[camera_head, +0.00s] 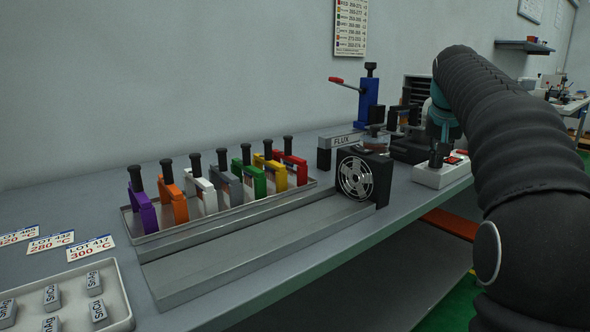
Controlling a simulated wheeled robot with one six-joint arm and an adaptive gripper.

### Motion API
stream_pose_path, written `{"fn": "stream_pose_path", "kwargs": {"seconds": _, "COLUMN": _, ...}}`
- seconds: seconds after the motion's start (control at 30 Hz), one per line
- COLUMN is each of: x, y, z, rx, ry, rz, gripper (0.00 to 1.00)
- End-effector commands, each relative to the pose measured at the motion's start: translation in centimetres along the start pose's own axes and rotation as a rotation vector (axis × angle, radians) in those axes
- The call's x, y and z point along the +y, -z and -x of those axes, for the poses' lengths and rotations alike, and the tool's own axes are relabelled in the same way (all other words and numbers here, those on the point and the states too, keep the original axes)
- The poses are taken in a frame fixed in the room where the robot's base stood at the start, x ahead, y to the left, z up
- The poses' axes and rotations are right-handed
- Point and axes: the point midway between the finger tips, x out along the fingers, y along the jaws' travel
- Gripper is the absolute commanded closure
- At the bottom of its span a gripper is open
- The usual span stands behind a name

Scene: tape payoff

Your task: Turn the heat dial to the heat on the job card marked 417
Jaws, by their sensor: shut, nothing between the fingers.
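The job card marked LOT 417 (91,248) lies on the bench at the left and reads 300 °C. A low white box (430,178) with a red part on top stands at the bench's right end. I cannot make out the heat dial or its setting; it may be on this box, partly hidden by my gripper. My gripper (437,160) points down over the box, small and dark, with its fingers together and nothing seen between them. I cannot tell whether it touches the box.
Two more lot cards (50,242) lie beside card 417. A tray of grey blocks (118,296) is at front left. A rack of coloured clamps (310,185), a black fan (384,180), a FLUX block (347,139) and a blue press (369,98) fill the bench. A wall chart (351,25) hangs behind.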

Motion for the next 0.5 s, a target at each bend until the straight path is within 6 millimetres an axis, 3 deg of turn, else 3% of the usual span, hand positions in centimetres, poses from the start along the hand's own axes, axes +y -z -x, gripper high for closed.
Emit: {"fn": "stream_pose_path", "kwargs": {"seconds": 0.5, "x": -0.72, "y": 0.22, "z": -0.01, "rx": 0.001, "ry": 0.001, "rz": 0.001, "gripper": 1.0}}
